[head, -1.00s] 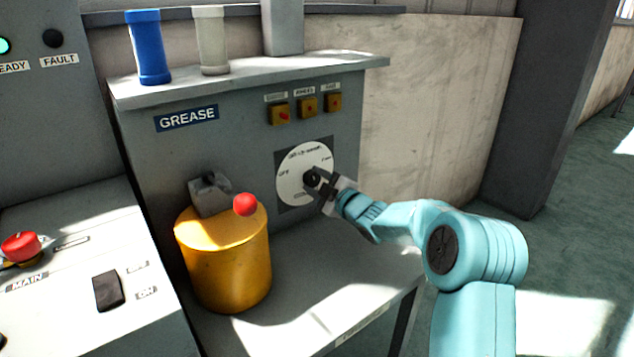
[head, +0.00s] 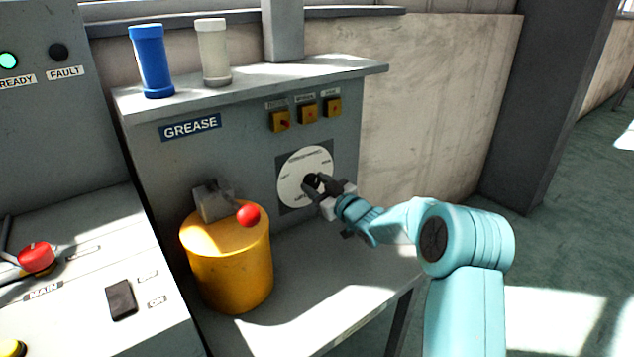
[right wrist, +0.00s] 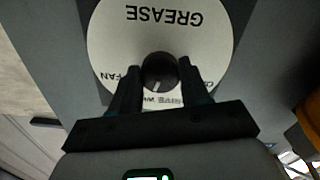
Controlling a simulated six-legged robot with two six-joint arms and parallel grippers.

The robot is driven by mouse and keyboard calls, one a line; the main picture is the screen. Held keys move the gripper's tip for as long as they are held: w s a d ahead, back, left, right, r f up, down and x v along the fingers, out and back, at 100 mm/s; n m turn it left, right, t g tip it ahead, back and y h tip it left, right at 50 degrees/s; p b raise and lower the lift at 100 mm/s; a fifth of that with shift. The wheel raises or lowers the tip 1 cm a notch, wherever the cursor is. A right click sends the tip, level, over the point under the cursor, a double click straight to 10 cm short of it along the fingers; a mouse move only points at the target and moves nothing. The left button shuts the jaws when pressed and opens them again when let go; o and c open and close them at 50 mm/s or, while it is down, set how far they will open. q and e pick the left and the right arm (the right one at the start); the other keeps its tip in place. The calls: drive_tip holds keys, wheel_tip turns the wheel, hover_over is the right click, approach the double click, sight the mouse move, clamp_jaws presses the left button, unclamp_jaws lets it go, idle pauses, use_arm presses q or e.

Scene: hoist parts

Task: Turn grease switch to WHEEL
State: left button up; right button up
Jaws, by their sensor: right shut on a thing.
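The grease switch is a dark round knob (right wrist: 158,72) in the middle of a white dial (right wrist: 105,45) on the grey GREASE panel. In the right wrist view the dial reads GREASE upside down; FAN shows at the left, and the lower lettering is partly hidden by the fingers. A pale mark on the knob points towards the bottom of that view. My right gripper (right wrist: 158,82) has a finger on each side of the knob and is shut on it. It also shows at the dial (head: 300,202) in the head view.
A yellow grease pot (head: 232,270) with a red-ball lever (head: 248,215) stands left of the dial on a grey bench (head: 300,310). Blue (head: 152,62) and white (head: 214,52) cylinders stand on the shelf above. A console with a red button (head: 37,257) is at left.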

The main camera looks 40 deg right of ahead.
drive_tip(key=shift+m, duration=0.5)
drive_tip(key=shift+f, duration=0.1)
drive_tip(key=o, duration=1.1)
drive_tip(key=shift+c, duration=0.2)
drive_tip(key=s+a+p, duration=0.1)
drive_tip(key=s+p, duration=0.1)
drive_tip(key=s, duration=1.4)
drive_tip(key=shift+s+a, duration=0.15)
drive_tip(key=shift+a, duration=0.25)
